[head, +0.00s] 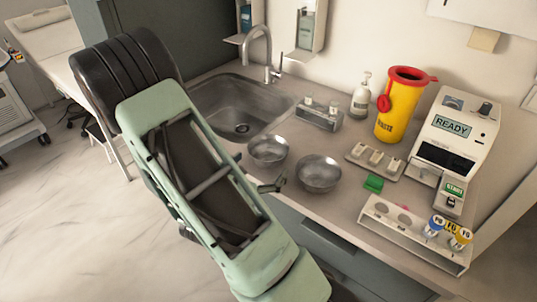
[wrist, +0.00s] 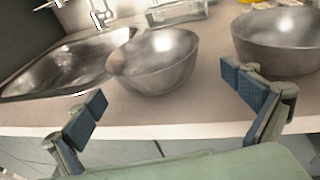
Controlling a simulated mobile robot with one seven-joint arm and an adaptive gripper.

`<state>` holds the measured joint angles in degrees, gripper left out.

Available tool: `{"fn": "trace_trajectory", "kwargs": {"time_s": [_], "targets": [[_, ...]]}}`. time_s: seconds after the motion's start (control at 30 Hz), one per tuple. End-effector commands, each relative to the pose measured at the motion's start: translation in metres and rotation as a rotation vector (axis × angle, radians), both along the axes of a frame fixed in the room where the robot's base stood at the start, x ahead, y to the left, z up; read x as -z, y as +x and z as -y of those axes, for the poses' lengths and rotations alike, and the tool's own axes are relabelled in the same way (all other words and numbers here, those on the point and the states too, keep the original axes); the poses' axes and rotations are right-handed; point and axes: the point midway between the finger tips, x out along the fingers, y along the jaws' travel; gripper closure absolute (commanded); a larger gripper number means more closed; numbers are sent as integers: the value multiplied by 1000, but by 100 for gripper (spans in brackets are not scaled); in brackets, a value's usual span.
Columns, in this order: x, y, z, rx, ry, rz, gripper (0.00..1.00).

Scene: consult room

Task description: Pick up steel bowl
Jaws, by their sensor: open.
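Two steel bowls stand upright on the counter. The left steel bowl (head: 268,151) is close to the sink; the right steel bowl (head: 319,174) is nearer the machine. In the wrist view the left bowl (wrist: 154,62) lies ahead, between the two fingers in the picture, and the right bowl (wrist: 279,40) is partly cut off at the right edge. My gripper (wrist: 166,94) is open and empty, at the counter's front edge and short of the bowls.
The sink (head: 239,109) with its tap (head: 266,52) lies left of the bowls. Behind are a metal holder (head: 319,114), a pump bottle (head: 361,95) and a yellow bin (head: 397,107).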

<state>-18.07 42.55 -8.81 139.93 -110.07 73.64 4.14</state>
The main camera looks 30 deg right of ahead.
Motion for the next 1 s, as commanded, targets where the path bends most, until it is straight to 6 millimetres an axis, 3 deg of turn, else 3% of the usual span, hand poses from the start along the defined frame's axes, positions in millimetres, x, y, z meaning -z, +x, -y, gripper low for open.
{"fn": "trace_trajectory", "kwargs": {"time_s": [0.4,0.7,1.0], "targets": [[10,28,40,3,-1,-1,0],[11,31,44,1,0,0,0],[11,31,44,1,0,0,32]]}}
